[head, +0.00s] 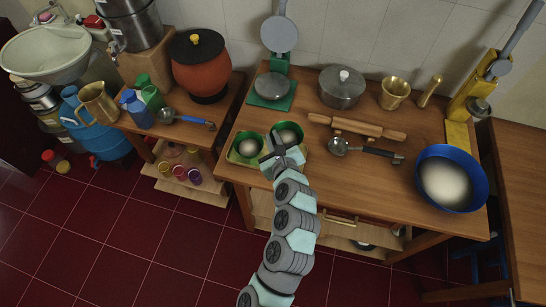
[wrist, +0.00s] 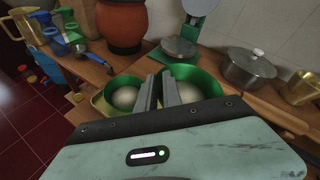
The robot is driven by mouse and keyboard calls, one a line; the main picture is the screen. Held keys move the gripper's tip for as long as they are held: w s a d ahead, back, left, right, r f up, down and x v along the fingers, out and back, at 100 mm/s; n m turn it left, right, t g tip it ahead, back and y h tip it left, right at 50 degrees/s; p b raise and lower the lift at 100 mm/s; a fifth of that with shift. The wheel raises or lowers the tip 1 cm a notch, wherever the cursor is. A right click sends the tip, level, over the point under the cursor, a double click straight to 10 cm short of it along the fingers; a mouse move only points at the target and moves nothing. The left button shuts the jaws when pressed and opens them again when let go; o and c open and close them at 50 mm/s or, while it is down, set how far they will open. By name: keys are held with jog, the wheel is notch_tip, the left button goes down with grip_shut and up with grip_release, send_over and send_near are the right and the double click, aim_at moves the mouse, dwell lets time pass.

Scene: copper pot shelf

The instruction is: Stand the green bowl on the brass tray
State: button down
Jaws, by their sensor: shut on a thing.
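Two green bowls with pale insides are close together at the table's left front. The left green bowl (head: 238,158) stands on or over a yellowish tray (head: 232,160), which looks like the brass tray and is mostly hidden. The right green bowl (head: 301,132) is just beside it; it also shows in the wrist view (wrist: 212,80). My gripper (head: 272,147) is between the bowls. Its fingers (wrist: 159,88) look shut on the near left rim of the right bowl. The fingers hide the contact, and whether that bowl is raised is unclear.
Behind are a scale (head: 271,86) on a green base and a lidded pot (head: 341,87). A rolling pin (head: 357,126), ladle (head: 340,147) and blue basin (head: 451,179) lie to the right. A side table with an orange pot (head: 200,70) stands left.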

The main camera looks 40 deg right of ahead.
notch_tip(320, 180, down, 10)
jog(key=shift+r+b, duration=0.2)
jog(key=shift+b, duration=0.5)
jog(key=shift+f, duration=0.1)
jog(key=c, duration=1.5)
grip_release()
jog(key=shift+r, duration=0.2)
jog(key=shift+s+a+r, duration=0.1)
jog(key=shift+s+a, duration=0.05)
jog(key=shift+s, duration=0.2)
jog(key=shift+p+v, duration=0.45)
jog(key=shift+v, duration=5.15)
